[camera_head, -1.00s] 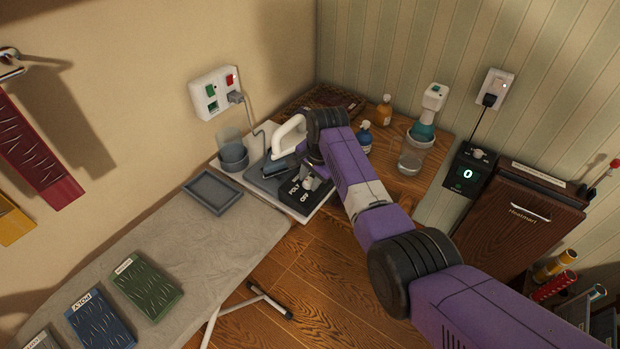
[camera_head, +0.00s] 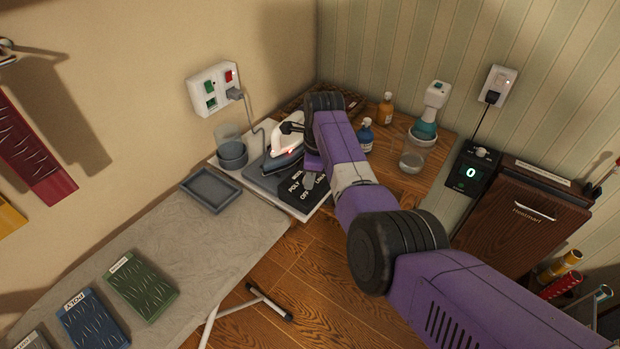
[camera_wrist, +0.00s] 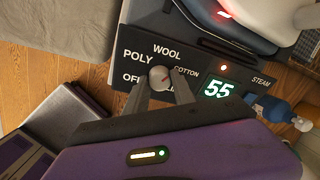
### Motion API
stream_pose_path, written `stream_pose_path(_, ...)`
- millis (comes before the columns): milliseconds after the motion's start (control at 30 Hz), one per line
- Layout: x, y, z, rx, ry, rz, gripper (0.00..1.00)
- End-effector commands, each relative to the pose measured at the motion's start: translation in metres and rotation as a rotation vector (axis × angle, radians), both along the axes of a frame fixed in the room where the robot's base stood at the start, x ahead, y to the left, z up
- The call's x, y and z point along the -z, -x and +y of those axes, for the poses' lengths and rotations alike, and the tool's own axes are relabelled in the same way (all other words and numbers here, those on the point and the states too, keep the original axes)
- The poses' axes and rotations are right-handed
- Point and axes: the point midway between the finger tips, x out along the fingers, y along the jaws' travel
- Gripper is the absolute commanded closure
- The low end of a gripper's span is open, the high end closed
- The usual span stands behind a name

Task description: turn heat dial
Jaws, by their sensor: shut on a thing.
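The heat dial (camera_wrist: 160,78) is a small round pale knob on a black control panel (camera_wrist: 128,68) in the wrist view. Labels OFF, POLY, WOOL and COTTON curve around it; another label is partly hidden. Its small red mark seems to point right, toward COTTON, but is hard to read. My gripper (camera_wrist: 159,86) is shut on the dial, one finger on each side. A green display (camera_wrist: 217,89) reads 55, and a red light (camera_wrist: 223,68) glows above it. In the head view, the panel (camera_head: 297,194) is partly behind my gripper (camera_head: 309,181).
The iron (camera_head: 284,150) rests just behind the panel, with a red light showing. A clear cup (camera_head: 231,150) stands left of it. A blue bottle (camera_head: 366,135) stands right of my wrist. The grey ironing board (camera_head: 225,235) lies in front.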

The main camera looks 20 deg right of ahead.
Motion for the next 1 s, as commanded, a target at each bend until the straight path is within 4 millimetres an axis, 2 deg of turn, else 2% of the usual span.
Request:
stream_pose_path(500, 0.0005, -0.0004, -0.0020, 0.398, -0.090, 0.066, 1.00)
stream_pose_path(1000, -0.0004, 0.0001, -0.0021, 0.522, -0.119, 0.089, 1.00)
